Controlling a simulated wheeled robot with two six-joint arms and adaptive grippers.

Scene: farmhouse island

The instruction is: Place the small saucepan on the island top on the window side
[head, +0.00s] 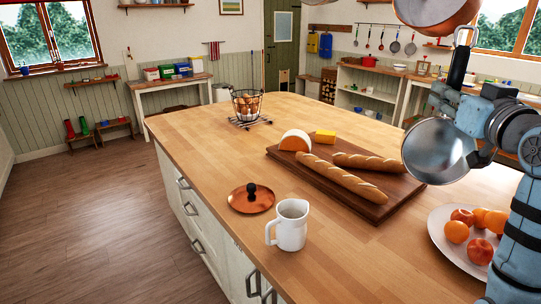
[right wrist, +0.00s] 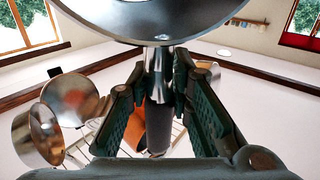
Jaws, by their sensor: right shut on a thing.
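The small saucepan (head: 437,151) is steel and hangs tilted above the right part of the island top (head: 205,140), its open side facing me. My right gripper (head: 468,112) is shut on its dark upright handle (head: 458,68). A metal loop or hook (head: 466,36) shows at the handle's upper end; I cannot tell whether it still bears on anything. In the right wrist view the saucepan's round body (right wrist: 150,12) fills the top, and its handle (right wrist: 159,125) runs between the fingers of my right gripper (right wrist: 157,90). My left gripper is not in view.
A copper pan (head: 436,12) hangs just above. Other hanging pans (right wrist: 70,98) show in the wrist view. On the island are a bread board (head: 378,214), a fruit plate (head: 437,232), a white jug (head: 291,225), a copper lid (head: 251,198) and an egg basket (head: 247,104). The far and left top is mostly bare.

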